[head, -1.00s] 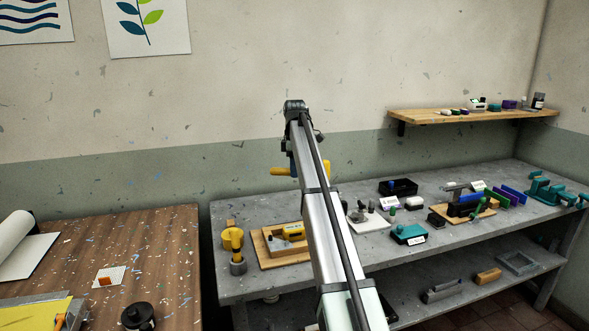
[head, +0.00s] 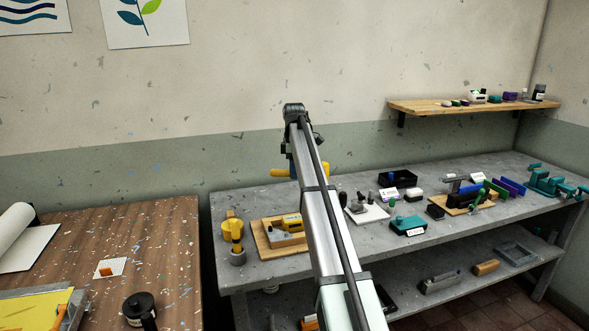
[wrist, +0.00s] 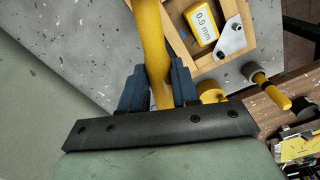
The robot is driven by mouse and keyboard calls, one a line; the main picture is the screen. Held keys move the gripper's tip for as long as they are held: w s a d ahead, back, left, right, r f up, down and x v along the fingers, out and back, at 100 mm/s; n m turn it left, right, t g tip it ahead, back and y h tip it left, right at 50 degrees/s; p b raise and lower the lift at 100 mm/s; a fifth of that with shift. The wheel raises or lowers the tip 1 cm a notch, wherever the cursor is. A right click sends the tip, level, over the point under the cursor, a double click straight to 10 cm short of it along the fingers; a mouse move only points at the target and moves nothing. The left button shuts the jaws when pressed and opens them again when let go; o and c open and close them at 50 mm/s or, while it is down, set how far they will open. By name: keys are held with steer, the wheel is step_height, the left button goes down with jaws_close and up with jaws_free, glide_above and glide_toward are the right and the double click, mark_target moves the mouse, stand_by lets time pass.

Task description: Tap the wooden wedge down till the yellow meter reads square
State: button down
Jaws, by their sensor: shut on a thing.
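My gripper (wrist: 158,88) is shut on a yellow handle (wrist: 152,40), which runs up out of the top of the wrist view. The yellow meter (wrist: 203,22) shows "0.9 mm" in the wrist view. It also shows in the head view (head: 292,220), on a wooden board (head: 267,247) below my gripper. I cannot pick out the wooden wedge for certain.
A white plate (head: 368,215), a teal box (head: 408,226) and other fixtures stand to the right. A brown table (head: 160,240) is at left.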

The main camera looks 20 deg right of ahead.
steer(key=shift+f, duration=0.2)
stand_by(0.5)
step_height(320, 180, down, 5)
steer(key=shift+r, duration=3.15)
